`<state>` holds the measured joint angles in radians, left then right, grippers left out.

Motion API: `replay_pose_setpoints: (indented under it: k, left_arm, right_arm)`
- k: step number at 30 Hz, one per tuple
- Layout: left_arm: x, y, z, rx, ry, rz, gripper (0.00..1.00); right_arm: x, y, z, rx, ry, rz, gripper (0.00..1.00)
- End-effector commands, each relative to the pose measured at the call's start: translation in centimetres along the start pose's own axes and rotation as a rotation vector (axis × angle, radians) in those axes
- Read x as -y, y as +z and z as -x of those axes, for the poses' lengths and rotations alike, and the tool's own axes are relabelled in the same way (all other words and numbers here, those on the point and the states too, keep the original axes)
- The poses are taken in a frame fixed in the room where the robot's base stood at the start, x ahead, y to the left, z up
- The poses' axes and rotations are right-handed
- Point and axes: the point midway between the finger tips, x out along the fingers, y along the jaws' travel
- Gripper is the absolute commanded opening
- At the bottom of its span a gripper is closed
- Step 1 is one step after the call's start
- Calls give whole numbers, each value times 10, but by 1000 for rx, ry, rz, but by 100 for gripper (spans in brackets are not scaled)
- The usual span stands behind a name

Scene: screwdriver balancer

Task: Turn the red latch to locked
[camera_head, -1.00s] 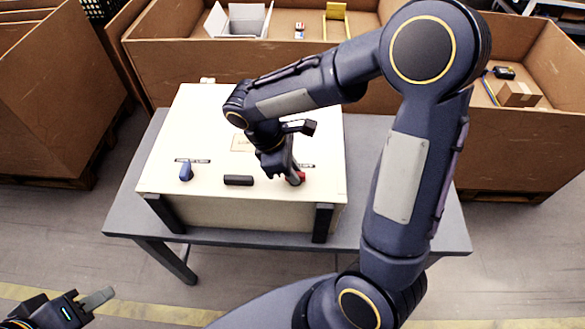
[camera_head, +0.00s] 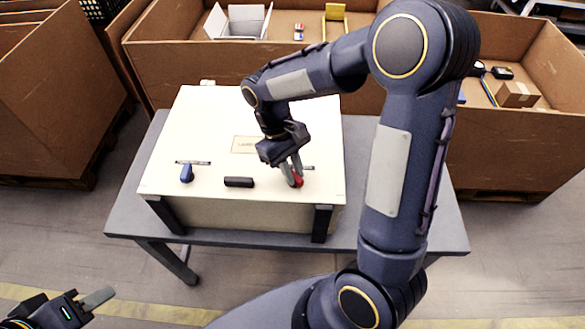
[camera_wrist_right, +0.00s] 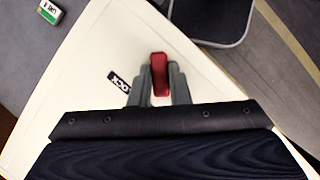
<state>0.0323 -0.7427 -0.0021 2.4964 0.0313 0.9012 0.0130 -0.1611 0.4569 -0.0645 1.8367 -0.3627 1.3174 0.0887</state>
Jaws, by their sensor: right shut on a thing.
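The red latch (camera_head: 298,180) sits on the right part of the cream case lid (camera_head: 215,125). In the right wrist view the red latch (camera_wrist_right: 160,75) stands between the two grey fingers, its tip pointing away from the wrist. My right gripper (camera_head: 292,175) reaches down from above and is shut on the latch; the fingers hide part of it. A dark label with white letters (camera_wrist_right: 119,82) lies beside the latch, partly readable. A blue latch (camera_head: 187,173) stands on the left of the lid. My left gripper (camera_head: 92,302) is at the lower left, away from the case; its opening is unclear.
A black handle (camera_head: 239,182) lies between the two latches. The case stands on a grey table (camera_head: 400,215) with bare room at its right. Large brown bins (camera_head: 180,60) stand behind the table. A small green-and-white item (camera_wrist_right: 50,11) shows in the wrist view.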

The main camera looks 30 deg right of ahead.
Motion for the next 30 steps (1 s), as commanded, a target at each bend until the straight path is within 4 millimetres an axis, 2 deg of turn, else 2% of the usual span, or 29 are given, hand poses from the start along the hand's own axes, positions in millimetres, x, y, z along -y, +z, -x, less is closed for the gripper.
replay_pose_setpoints:
  k: [18,30]
  left_arm:
    - [-3,-3,7,0,0,0,36]
    - [-4,-4,9,0,0,0,36]
  right_arm:
    - [-4,1,1,-2,-217,-523,0]
    - [-5,1,0,-3,-297,-717,0]
